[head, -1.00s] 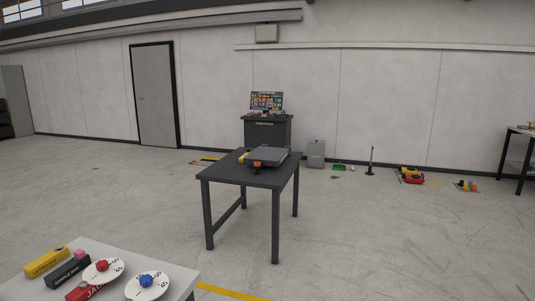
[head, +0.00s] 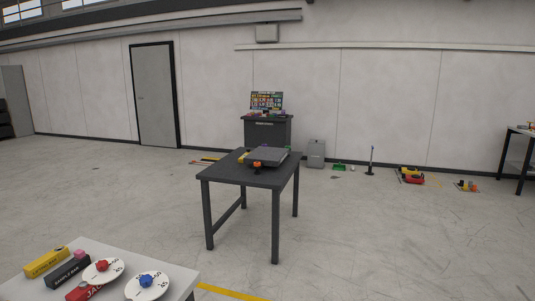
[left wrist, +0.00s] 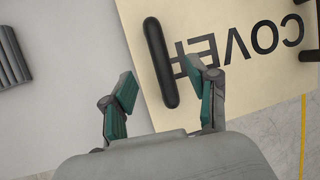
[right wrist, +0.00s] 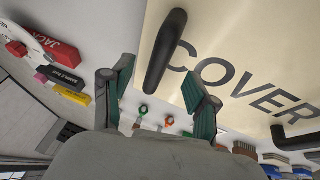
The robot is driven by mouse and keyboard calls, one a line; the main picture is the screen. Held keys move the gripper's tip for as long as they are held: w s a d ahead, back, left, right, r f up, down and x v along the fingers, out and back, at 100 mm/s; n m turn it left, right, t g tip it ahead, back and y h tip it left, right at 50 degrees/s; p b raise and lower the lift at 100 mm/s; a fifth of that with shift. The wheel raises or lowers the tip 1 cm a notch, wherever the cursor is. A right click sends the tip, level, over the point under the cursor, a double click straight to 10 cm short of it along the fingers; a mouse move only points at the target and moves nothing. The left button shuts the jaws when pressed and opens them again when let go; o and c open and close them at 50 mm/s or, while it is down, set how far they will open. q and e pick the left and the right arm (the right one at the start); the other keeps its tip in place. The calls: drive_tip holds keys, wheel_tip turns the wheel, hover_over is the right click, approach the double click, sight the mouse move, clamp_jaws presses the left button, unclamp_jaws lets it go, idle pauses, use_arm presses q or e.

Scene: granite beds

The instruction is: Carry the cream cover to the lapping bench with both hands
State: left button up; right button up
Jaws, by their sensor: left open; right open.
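The cream cover (left wrist: 240,85) with black COVER lettering fills much of the left wrist view and also shows in the right wrist view (right wrist: 225,45). My left gripper (left wrist: 160,76) is open, with one black bar handle (left wrist: 158,55) lying between its fingers as seen. My right gripper (right wrist: 158,76) is open, with another black handle (right wrist: 168,45) between its fingers as seen. Contact with the handles cannot be told. The head view shows neither gripper nor the cover. A dark table (head: 225,172) there bears a flat grey plate (head: 268,156); no label marks it as the lapping bench.
A pale table (head: 105,258) at the lower left bears boxes and two white dials (head: 148,286). A dark cabinet (head: 268,132) stands behind the dark table. Floor items, including a grey case (head: 316,153), line the wall. Open floor lies right of the dark table.

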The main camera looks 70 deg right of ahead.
drive_tip(key=shift+v, duration=0.9)
use_arm(q)
drive_tip(key=v, duration=1.2)
drive_tip(key=shift+w, duration=0.1)
use_arm(e)
drive_tip(key=v, duration=1.2)
drive_tip(key=shift+f, duration=0.1)
